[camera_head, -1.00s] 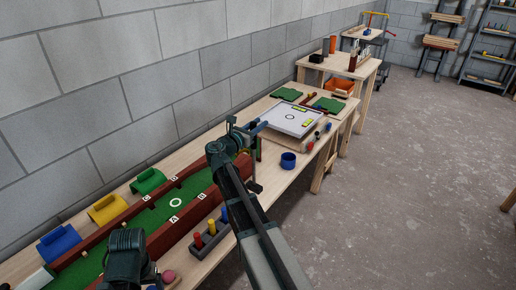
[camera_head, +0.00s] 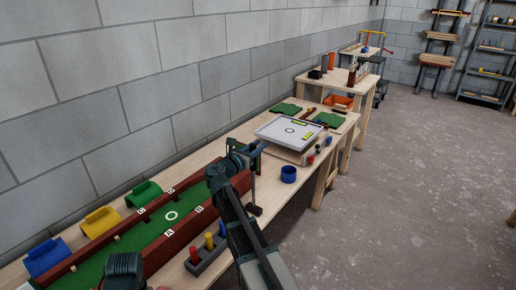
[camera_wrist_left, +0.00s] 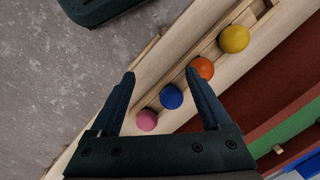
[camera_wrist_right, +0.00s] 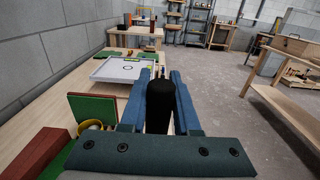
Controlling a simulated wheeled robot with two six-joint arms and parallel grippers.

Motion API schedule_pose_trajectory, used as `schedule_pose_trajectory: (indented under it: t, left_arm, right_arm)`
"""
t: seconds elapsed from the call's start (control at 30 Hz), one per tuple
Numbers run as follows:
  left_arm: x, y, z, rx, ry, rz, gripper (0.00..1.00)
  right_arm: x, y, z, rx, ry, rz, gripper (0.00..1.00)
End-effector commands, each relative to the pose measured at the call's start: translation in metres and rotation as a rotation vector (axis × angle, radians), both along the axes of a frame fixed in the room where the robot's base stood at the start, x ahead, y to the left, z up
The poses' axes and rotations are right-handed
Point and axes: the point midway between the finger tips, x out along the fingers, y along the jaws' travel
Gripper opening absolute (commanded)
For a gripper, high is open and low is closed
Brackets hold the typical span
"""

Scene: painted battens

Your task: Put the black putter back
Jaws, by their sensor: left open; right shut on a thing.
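The black putter (camera_wrist_right: 158,105) is between the fingers of my right gripper (camera_wrist_right: 158,75), which is shut on its dark grip. In the head view the right gripper (camera_head: 256,148) is beside the far end of the green putting lane (camera_head: 150,229). The putter's thin shaft hangs upright below it, with a dark head (camera_head: 254,210) low by the table's front edge; I cannot tell whether it touches the table. My left gripper (camera_wrist_left: 160,73) is open and empty over a wooden rail with pink, blue (camera_wrist_left: 171,96), orange and yellow balls.
A grey block (camera_head: 206,257) with red, yellow and blue pegs stands in front of the lane. Blue, yellow and green arches (camera_head: 143,194) line its wall side. A blue cup (camera_head: 288,174) and a white board (camera_head: 290,132) stand farther along.

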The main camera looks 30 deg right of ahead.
Motion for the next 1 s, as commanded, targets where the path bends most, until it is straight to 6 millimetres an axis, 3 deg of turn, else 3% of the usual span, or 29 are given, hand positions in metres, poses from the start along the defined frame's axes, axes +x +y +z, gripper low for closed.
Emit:
schedule_pose_trajectory:
  t: [0.07,0.1,0.23,0.63,1.0]
  left_arm:
    - [0.000,0.000,-0.004,0.000,0.000,0.000,0.81]
    - [0.000,0.000,-0.003,0.000,0.000,0.000,0.81]
    - [0.000,0.000,-0.002,0.000,0.000,0.000,0.81]
    - [0.000,0.000,0.002,0.000,0.000,0.000,0.81]
    - [0.000,0.000,0.001,0.000,0.000,0.000,0.81]
  right_arm:
    - [0.000,0.000,-0.004,-0.001,0.000,0.000,0.00]
    - [0.000,0.000,-0.003,0.000,0.000,0.000,0.35]
    - [0.000,0.000,-0.002,0.000,0.000,0.000,0.59]
    - [-0.001,0.002,0.002,0.000,0.000,0.001,0.60]
    - [-0.030,0.070,0.001,0.000,0.000,0.003,0.60]
